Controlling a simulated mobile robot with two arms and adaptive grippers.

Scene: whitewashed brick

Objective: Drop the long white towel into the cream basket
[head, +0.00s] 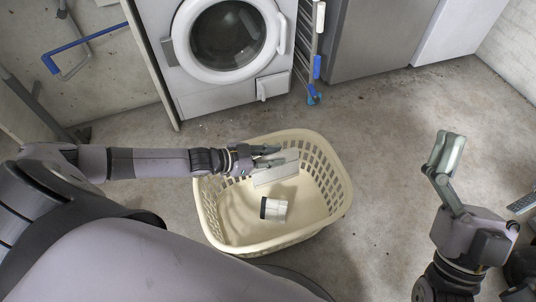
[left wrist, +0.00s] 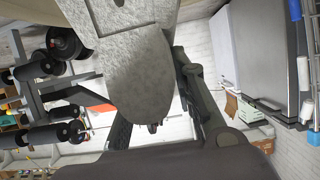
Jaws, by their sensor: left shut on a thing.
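The cream basket (head: 342,195) stands on the floor in front of me, with slotted walls and an open top. My left gripper (head: 275,157) reaches over its back-left part and is shut on the long white towel (head: 276,174). The towel shows as a pale flat piece at the fingers, within the basket's outline; I cannot tell whether it touches the basket. In the left wrist view the towel (left wrist: 135,75) is large, grey-white and rough, partly hidden by the gripper. My right gripper (head: 446,165) is at the right, away from the basket; its finger opening is unclear.
A white cylinder with a dark end (head: 274,208) lies inside the basket. A washing machine (head: 227,45) and grey cabinet (head: 375,40) stand behind. A drying rack with blue ends (head: 315,60) leans between them. The floor around the basket is mostly clear.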

